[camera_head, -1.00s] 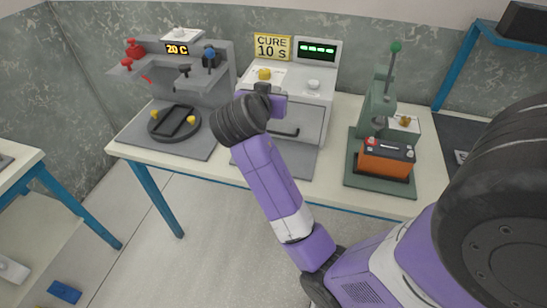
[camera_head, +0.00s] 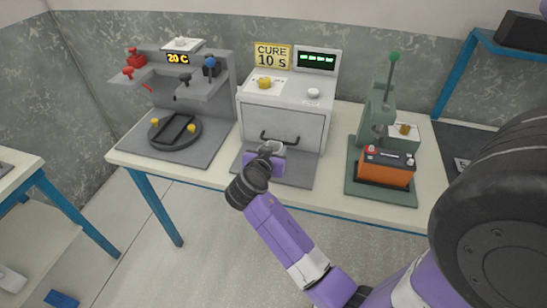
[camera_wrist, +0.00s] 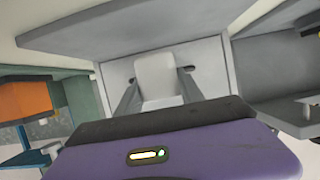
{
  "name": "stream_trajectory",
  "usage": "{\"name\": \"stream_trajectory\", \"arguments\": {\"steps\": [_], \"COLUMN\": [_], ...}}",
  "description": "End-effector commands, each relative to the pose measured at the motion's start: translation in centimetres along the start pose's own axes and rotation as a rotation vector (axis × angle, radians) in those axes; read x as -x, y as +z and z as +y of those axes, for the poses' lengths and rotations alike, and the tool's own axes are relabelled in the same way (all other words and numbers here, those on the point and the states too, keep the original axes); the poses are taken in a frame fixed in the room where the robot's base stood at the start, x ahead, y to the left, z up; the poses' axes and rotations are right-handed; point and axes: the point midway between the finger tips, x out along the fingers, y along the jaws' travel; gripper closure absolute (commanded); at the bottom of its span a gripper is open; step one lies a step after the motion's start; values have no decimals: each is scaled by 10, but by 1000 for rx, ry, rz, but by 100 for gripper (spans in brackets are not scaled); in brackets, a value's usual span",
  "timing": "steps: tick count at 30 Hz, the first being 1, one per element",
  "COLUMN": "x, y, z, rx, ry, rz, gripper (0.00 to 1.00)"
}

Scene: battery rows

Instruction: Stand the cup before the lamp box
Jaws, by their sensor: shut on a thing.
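The lamp box (camera_head: 280,120) is a pale grey cabinet with a dark handle on its front door, which looks closed. It stands at the middle of the bench under a yellow "CURE 10 s" sign. My gripper (camera_head: 270,152) is low in front of that door. In the wrist view my gripper (camera_wrist: 158,92) has its two fingers shut on a small whitish cup (camera_wrist: 155,72). In the head view the cup (camera_head: 278,146) is partly hidden by the gripper. Whether its base touches the grey plate (camera_head: 298,174) before the box, I cannot tell.
A grey station (camera_head: 213,95) with a dark round turntable (camera_head: 175,132) stands at left. A green press (camera_head: 378,115) with an orange battery (camera_head: 385,168) stands at right. The grey plate shows bare surface right of my gripper.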

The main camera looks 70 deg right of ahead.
Motion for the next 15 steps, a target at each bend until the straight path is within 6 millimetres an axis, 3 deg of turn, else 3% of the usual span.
{"name": "stream_trajectory", "arguments": {"steps": [6, 15], "x": [-11, -12], "y": [26, 29], "z": [0, 0], "rx": [2, 0], "ry": [1, 0], "rz": [0, 0], "gripper": [94, 94]}}
